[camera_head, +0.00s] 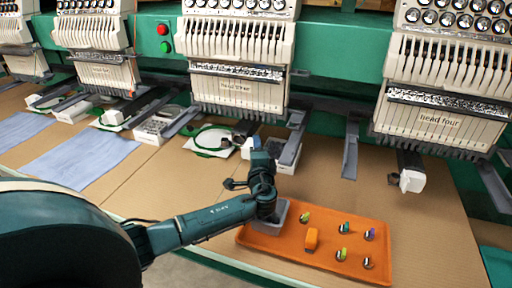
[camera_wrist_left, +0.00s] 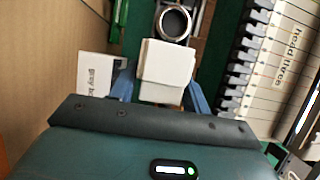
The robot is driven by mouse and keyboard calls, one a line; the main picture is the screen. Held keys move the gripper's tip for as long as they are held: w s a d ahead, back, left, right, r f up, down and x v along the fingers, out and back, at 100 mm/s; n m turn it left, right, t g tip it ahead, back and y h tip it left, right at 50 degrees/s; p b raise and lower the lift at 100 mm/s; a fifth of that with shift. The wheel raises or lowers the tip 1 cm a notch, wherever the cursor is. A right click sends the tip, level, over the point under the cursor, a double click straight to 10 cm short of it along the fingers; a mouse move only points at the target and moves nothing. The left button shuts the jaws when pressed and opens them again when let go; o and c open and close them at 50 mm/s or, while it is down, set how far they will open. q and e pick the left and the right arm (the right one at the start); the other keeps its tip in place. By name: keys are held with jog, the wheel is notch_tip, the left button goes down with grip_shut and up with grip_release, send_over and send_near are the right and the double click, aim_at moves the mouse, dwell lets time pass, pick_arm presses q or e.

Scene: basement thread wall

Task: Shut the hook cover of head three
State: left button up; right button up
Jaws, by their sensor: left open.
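Head three (camera_head: 237,92) is the middle sewing head, and its label also shows at the right of the left wrist view (camera_wrist_left: 290,60). A white block, which looks like its hook cover (camera_wrist_left: 167,68), sits below a round metal hook (camera_wrist_left: 174,22) that shows uncovered. The cover is also partly visible in the head view (camera_head: 250,146). My left gripper (camera_wrist_left: 160,95) is open, its blue fingers on either side of the cover. I cannot tell whether they touch it. My right gripper is not in view.
A white box with a label starting "grey b" (camera_wrist_left: 97,73) stands close beside the left finger. An orange tray (camera_head: 385,232) with several bobbins, an orange block (camera_head: 312,238) and a grey dish lies below my left wrist. Head four (camera_head: 440,120) is at right. Grey brackets (camera_head: 351,150) hang between heads.

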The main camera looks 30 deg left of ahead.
pick_arm(q)
jog(key=c, duration=1)
jog(key=shift+s, duration=0.1)
